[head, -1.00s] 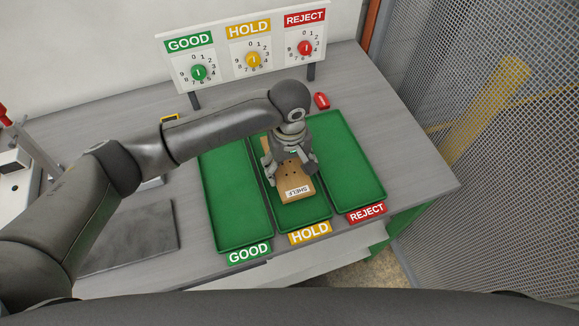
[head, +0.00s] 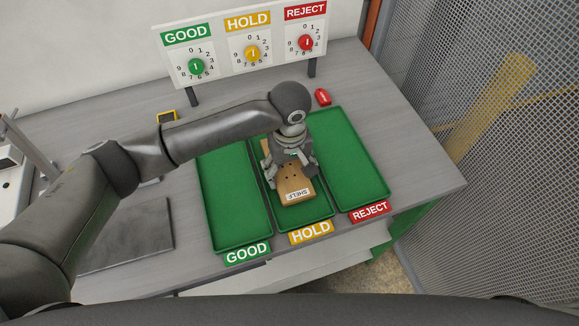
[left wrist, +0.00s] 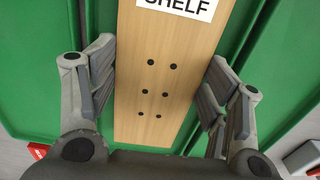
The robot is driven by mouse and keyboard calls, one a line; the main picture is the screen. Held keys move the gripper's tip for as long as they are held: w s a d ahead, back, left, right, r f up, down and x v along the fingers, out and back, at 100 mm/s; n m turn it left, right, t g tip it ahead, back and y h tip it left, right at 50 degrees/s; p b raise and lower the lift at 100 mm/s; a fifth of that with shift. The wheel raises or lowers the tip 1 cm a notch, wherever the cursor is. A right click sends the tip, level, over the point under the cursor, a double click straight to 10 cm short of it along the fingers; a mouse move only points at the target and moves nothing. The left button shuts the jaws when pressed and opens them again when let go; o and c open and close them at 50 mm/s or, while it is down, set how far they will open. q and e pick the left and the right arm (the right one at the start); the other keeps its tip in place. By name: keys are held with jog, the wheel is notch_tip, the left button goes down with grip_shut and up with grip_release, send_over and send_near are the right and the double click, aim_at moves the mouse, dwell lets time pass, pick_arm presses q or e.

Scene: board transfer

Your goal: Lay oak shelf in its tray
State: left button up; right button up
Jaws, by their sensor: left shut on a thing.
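The oak shelf (head: 291,185) is a light wooden board with a white SHELF label at its front end and dark holes; it also shows in the left wrist view (left wrist: 160,60). My left gripper (head: 290,172) is shut on the shelf, with a finger along each long side, also in the left wrist view (left wrist: 158,88). The shelf is over the green middle tray (head: 304,216), the one with the yellow HOLD sign. I cannot tell whether it touches the tray floor. My right gripper is out of view.
The empty GOOD tray (head: 232,200) lies to the left and the empty REJECT tray (head: 350,165) to the right. A sign board with three dials (head: 240,48) stands behind. A red object (head: 322,97) lies behind the trays. A dark plate (head: 130,235) lies at left.

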pick_arm(q)
jog(key=shift+f, duration=0.2)
jog(key=o, duration=1.2)
jog(key=shift+o, duration=0.4)
notch_tip(320, 180, up, 12)
